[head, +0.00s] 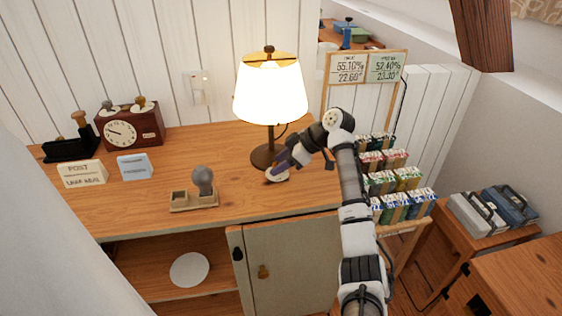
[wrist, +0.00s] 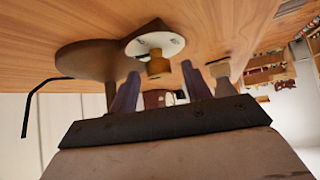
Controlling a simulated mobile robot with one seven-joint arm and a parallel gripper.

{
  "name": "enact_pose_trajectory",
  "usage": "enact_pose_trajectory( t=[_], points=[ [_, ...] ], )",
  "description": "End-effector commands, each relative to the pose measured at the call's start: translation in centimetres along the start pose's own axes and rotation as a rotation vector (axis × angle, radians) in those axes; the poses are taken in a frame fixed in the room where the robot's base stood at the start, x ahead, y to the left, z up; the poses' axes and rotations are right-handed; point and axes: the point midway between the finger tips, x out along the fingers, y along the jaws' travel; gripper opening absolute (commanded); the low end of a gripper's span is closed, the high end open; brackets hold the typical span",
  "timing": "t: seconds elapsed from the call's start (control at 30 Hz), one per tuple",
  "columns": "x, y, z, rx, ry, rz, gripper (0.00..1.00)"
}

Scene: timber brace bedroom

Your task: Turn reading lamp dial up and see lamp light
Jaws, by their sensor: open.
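The reading lamp (head: 270,92) stands on the wooden desk with its shade glowing bright white. Its dark round base (head: 262,157) rests on the desktop, and also shows in the wrist view (wrist: 90,60). The dial is a brass knob (wrist: 158,66) on a white round plate (wrist: 150,44) with small marks, beside the lamp base. In the head view the plate (head: 281,179) is partly covered by my gripper (head: 278,168). My gripper is open, its two fingers on either side of the knob in the wrist view. I cannot tell whether they touch it.
A stamp holder (head: 194,205) stands left of the dial near the desk's front edge. A wooden clock (head: 130,127) and small signs (head: 82,174) are farther left. A rack of small packets (head: 400,190) stands right of the desk. The front middle desktop is clear.

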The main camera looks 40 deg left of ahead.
Motion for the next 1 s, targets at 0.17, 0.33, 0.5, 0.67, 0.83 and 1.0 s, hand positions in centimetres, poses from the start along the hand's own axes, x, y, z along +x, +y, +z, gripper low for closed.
enact_pose_trajectory(
  t=[0.17,0.33,0.5,0.67,0.83,1.0],
  points=[
    [-0.03,0.0,0.0,0.0,0.0,0.0,0.34],
    [-0.05,0.0,-0.01,0.0,0.0,0.0,0.12],
    [-0.05,0.03,-0.01,-0.005,-0.001,-0.005,0.04],
    [-0.03,0.2,-0.02,-0.06,-0.002,-0.064,0.04],
    [0.04,0.37,-0.03,-0.16,-0.003,-0.163,0.04],
    [0.05,0.49,-0.05,-0.239,-0.002,-0.24,0.04]
  ],
)
